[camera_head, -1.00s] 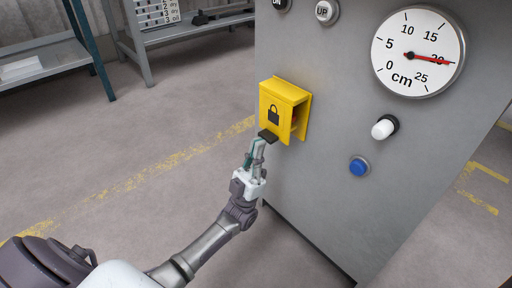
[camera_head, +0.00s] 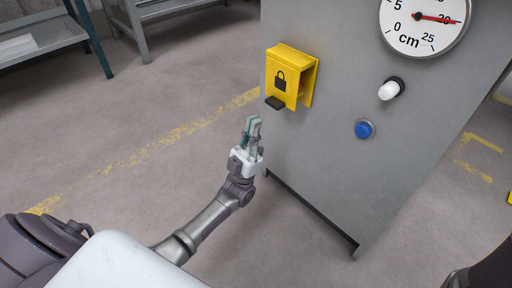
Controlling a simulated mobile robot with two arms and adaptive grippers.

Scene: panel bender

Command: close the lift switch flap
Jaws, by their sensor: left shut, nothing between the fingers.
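The lift switch flap (camera_head: 281,80) is yellow with a black padlock mark. It stands out from its yellow housing on the grey cabinet (camera_head: 330,140), with a gap on its right side. A dark tab (camera_head: 275,103) sticks out at its lower edge. What lies behind the flap is mostly hidden. My left gripper (camera_head: 254,122) is shut and empty, below and a little left of the flap, apart from it. My right gripper is out of view; a dark part of me shows at the bottom right corner.
The cabinet carries a white knob (camera_head: 391,89), a blue button (camera_head: 364,129) and a round cm gauge (camera_head: 424,22) right of the flap. Metal shelving (camera_head: 60,40) stands at the back left. The floor left of the cabinet is clear, with worn yellow lines.

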